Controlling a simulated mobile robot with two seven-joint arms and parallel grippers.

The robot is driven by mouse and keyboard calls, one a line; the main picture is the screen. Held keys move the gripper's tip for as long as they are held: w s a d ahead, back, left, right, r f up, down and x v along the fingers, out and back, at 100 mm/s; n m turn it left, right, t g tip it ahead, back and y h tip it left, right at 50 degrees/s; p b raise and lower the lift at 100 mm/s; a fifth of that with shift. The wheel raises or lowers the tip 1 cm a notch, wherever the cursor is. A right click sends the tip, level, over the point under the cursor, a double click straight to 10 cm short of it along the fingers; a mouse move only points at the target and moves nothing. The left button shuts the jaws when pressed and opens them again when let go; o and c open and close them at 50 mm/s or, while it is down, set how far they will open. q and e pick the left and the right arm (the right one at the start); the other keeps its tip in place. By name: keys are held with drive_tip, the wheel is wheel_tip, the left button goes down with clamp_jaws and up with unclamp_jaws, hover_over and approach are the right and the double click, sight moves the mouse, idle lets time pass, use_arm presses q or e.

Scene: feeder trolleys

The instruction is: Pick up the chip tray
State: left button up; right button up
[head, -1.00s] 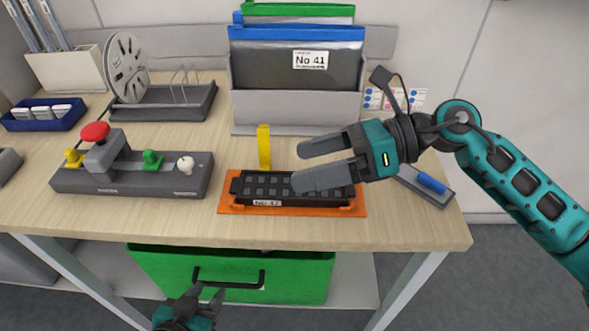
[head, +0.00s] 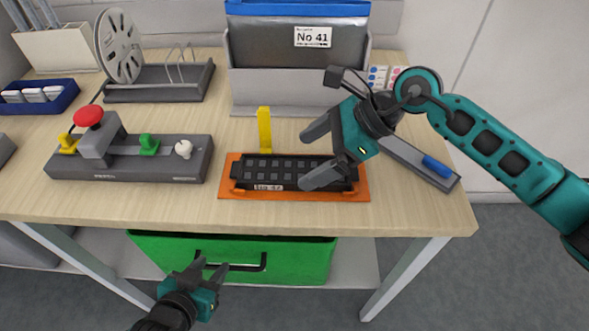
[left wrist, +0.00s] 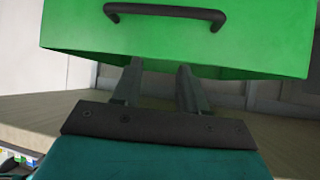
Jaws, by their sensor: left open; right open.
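The chip tray (head: 270,172) is black with rows of pockets and a white label at its front. It lies in an orange base (head: 228,184) near the table's front edge, with a yellow upright post (head: 264,130) behind it. My right gripper (head: 306,159) is open, its fingers reaching in from the right above the tray's right part and hiding some of it. I cannot tell whether they touch it. My left gripper (head: 212,269) is open and empty, low in front of the table; its fingers (left wrist: 160,85) also show in the left wrist view before a green bin.
The green bin (head: 165,251) with a black handle stands under the table. A grey control box (head: 120,168) with a red knob is left of the tray. A grey holder (head: 300,97) with folders marked No 41 stands behind. A grey tray with a blue item (head: 437,167) lies right.

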sight(287, 170)
drive_tip(key=x, duration=0.4)
drive_tip(key=shift+w+a+f, duration=0.1)
drive_tip(key=shift+f, duration=0.05)
drive_tip(key=shift+c, duration=0.4)
drive_tip(key=c, duration=1.1)
